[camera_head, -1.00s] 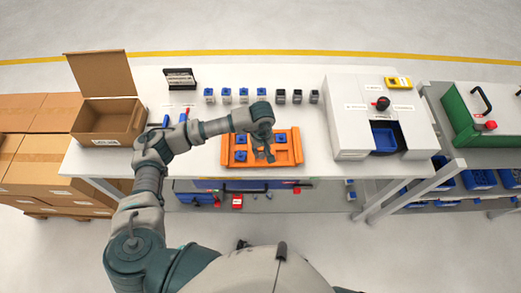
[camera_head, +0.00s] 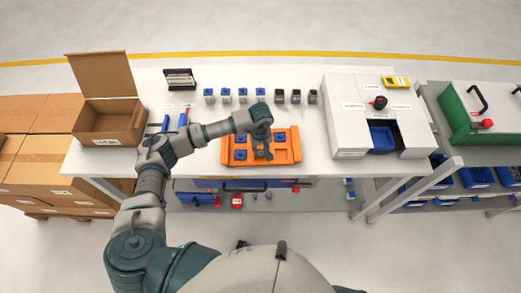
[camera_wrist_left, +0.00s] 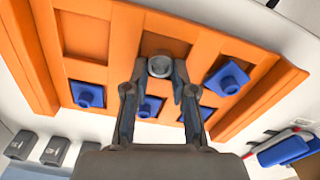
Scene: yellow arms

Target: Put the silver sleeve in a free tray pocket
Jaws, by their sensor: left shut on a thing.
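The orange tray (camera_head: 291,157) lies on the white table, and its pockets also show in the wrist view (camera_wrist_left: 190,38). Several pockets hold blue pieces (camera_wrist_left: 227,77). My left gripper (camera_head: 263,154) is over the tray. In the wrist view its fingers (camera_wrist_left: 160,78) are shut on the silver sleeve (camera_wrist_left: 160,67), a grey ring seen from its end. The sleeve is in front of a pocket between a blue piece and an empty pocket (camera_wrist_left: 83,36); I cannot tell whether it touches the pocket floor. In the head view the sleeve is not clearly seen. My right gripper is not in view.
A row of blue-topped pieces (camera_head: 243,95) and dark grey pieces (camera_head: 296,96) stands behind the tray. An open cardboard box (camera_head: 110,122) is at the left. A white machine with a blue bin (camera_head: 382,138) is at the right.

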